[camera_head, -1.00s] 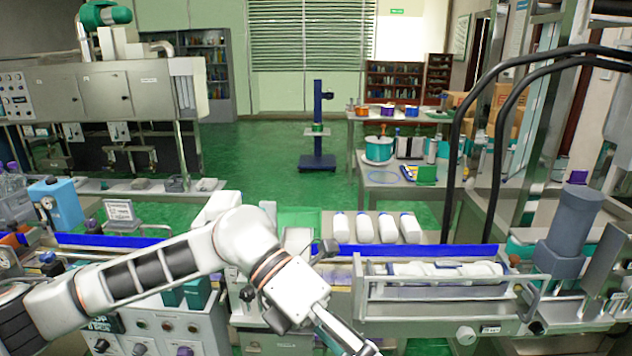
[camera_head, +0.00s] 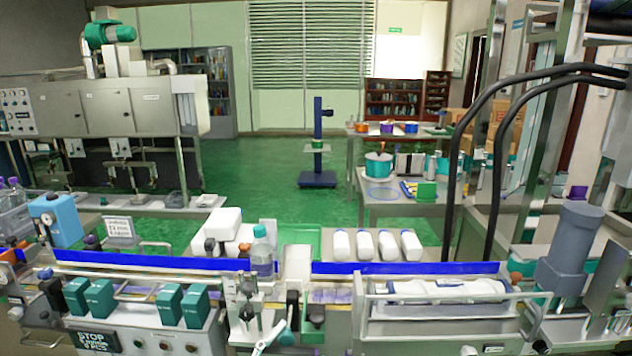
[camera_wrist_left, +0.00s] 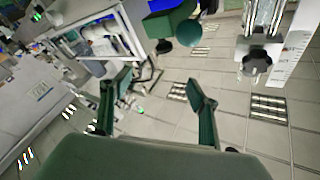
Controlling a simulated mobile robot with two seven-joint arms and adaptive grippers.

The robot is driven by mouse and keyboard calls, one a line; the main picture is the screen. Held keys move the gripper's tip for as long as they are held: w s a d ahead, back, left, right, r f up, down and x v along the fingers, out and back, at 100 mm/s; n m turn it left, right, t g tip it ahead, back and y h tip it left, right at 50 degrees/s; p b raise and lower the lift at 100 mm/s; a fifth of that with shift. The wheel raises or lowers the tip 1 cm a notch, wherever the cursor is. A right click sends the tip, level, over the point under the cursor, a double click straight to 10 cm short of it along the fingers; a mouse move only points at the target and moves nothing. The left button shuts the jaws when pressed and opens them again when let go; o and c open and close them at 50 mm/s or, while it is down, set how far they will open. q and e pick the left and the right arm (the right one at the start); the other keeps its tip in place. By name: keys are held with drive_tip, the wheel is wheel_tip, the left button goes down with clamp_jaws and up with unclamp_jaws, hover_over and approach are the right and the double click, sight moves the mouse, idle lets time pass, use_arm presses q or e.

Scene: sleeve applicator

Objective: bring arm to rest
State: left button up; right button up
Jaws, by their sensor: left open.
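My left gripper (camera_wrist_left: 152,95) shows in the left wrist view, its two dark green fingers spread apart with nothing between them. Beyond the fingers are a pale tiled surface and blurred machine parts. In the head view neither my left arm nor my left gripper is visible. My right gripper is in neither view.
The sleeve machine with its blue-edged conveyor (camera_head: 150,262) spans the front. A clear bottle (camera_head: 262,252) stands by the conveyor's middle. White bottles (camera_head: 388,245) lie behind it on the right. Black hoses (camera_head: 457,150) arch at the right.

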use_arm(q)
drive_tip(key=s+a+f+n+g+y, duration=0.2)
drive_tip(key=s+a+f, duration=0.3)
drive_tip(key=f, duration=0.5)
drive_tip(key=s+a+f+n+g+y, duration=0.2)
drive_tip(key=s+a+f+n+y, duration=0.2)
drive_tip(key=f, duration=0.5)
drive_tip(key=s+a+f+n+g+y, duration=0.2)
drive_tip(key=s+a+f+n+y, duration=0.1)
drive_tip(key=s+a+f, duration=0.4)
wheel_tip(320, 180, down, 4)
drive_tip(key=shift+s+a+r+y, duration=0.2)
drive_tip(key=shift+s+a+y, duration=0.1)
drive_tip(key=shift+s, duration=0.15)
